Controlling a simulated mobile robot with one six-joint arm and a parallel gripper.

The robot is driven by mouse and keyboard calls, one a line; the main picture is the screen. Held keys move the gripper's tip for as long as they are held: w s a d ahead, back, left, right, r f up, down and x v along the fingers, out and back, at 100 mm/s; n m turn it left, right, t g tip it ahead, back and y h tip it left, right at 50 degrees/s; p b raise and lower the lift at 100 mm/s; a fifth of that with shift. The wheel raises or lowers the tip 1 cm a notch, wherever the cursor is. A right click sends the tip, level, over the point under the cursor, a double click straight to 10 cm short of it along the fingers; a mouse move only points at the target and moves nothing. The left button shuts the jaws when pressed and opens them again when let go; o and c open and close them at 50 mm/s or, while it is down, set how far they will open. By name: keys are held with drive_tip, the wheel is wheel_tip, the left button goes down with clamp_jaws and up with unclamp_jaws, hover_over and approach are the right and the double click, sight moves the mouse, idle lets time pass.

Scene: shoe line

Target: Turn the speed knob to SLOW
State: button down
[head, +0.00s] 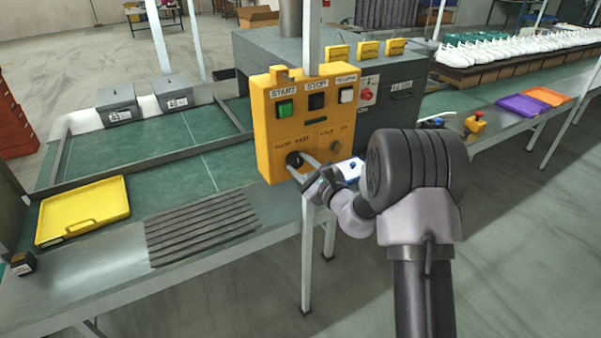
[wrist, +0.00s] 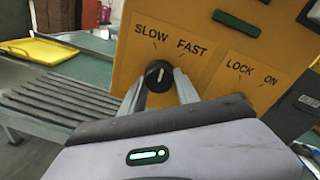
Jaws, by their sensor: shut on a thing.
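The speed knob (wrist: 158,76) is round and black with a white pointer mark. It sits on the yellow control box (head: 262,128) below the words SLOW and FAST, SLOW at left and FAST at right. The mark points roughly upward, between the two words. In the head view the knob (head: 293,159) is at the lower left of the box face. My gripper (wrist: 160,84) has one finger on each side of the knob and is shut on it. In the head view my gripper (head: 298,168) partly covers the knob's lower side.
Above the knob are a green START button (head: 285,109), a black STOP button (head: 317,101) and a white button (head: 346,96). A LOCK/ON switch (head: 336,146) is to the right. A yellow tray (head: 84,210) and a ridged grey mat (head: 200,228) lie left.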

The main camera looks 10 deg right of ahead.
drive_tip(key=n+b, duration=0.4)
drive_tip(key=shift+f+b, duration=0.2)
drive_tip(key=shift+b, duration=0.2)
drive_tip(key=shift+r+n+b, duration=0.15)
drive_tip(key=shift+n+b, duration=0.55)
drive_tip(key=shift+n, duration=0.1)
drive_tip(key=shift+h, duration=0.3)
drive_tip(key=c, duration=0.9)
unclamp_jaws()
drive_tip(key=shift+r, duration=0.1)
drive_tip(key=p+v, duration=0.2)
drive_tip(key=v, duration=1.5)
drive_tip(key=shift+s, duration=0.2)
